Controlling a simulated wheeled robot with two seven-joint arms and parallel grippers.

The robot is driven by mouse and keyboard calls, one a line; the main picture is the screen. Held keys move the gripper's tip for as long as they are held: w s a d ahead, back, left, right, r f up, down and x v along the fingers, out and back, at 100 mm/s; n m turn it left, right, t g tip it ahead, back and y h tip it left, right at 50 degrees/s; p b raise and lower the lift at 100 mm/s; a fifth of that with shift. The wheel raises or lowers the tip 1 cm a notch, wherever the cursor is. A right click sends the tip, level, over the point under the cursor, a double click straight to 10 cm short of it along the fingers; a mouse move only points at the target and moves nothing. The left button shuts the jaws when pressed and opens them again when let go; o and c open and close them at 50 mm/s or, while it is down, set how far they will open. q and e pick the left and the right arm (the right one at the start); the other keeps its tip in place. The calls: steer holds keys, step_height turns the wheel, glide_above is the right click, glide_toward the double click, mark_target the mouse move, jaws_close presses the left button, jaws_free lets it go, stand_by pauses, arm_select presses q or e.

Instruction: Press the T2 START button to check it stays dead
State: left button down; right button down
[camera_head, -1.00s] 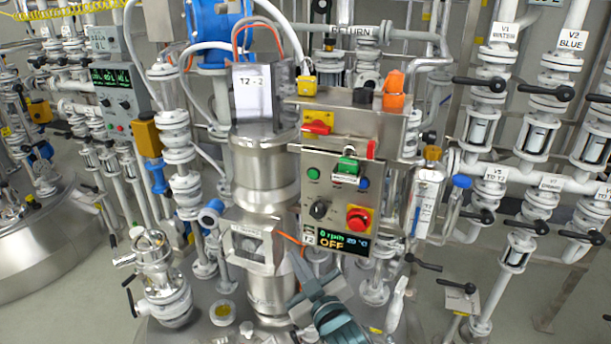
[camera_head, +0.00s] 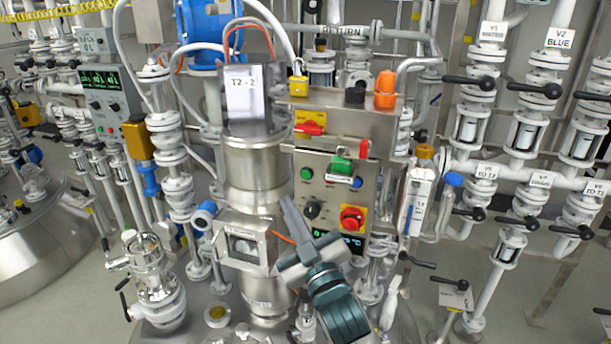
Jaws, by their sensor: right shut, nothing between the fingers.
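The T2 control panel (camera_head: 330,190) stands upright in the middle of the head view. It carries a round green button (camera_head: 306,173), a blue button (camera_head: 357,183), a black knob (camera_head: 312,210) and a red emergency stop (camera_head: 352,217) on a yellow plate. The button labels are too small to read. A green piece (camera_head: 341,165) sits at the panel's upper middle. My right gripper (camera_head: 287,203) is shut and empty, its tips pointing up, left of the knob and below the green button. My gripper hides much of the dark display (camera_head: 352,243). My left gripper is out of view.
The steel vessel neck labelled T2-2 (camera_head: 255,165) stands close left of the panel. A red switch handle (camera_head: 310,128) and an orange cap (camera_head: 385,85) are above it. Pipes and a blue-capped valve (camera_head: 453,180) crowd the right.

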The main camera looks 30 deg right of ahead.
mark_target(306, 174)
steer(key=shift+w+d, duration=0.1)
steer(key=shift+w+d+b, duration=0.3)
steer(key=shift+w+d, duration=1.15)
steer(key=shift+d, duration=0.15)
steer(key=shift+w+d+b, duration=0.25)
steer(key=shift+w+d, duration=1.15)
steer(key=shift+d, duration=0.2)
steer(key=shift+w+d, duration=0.5)
steer(key=shift+d, duration=0.1)
stand_by(0.9)
steer(key=shift+a+p, duration=0.1)
steer(key=shift+p, duration=0.25)
steer(key=shift+s+a, duration=0.55)
stand_by(0.3)
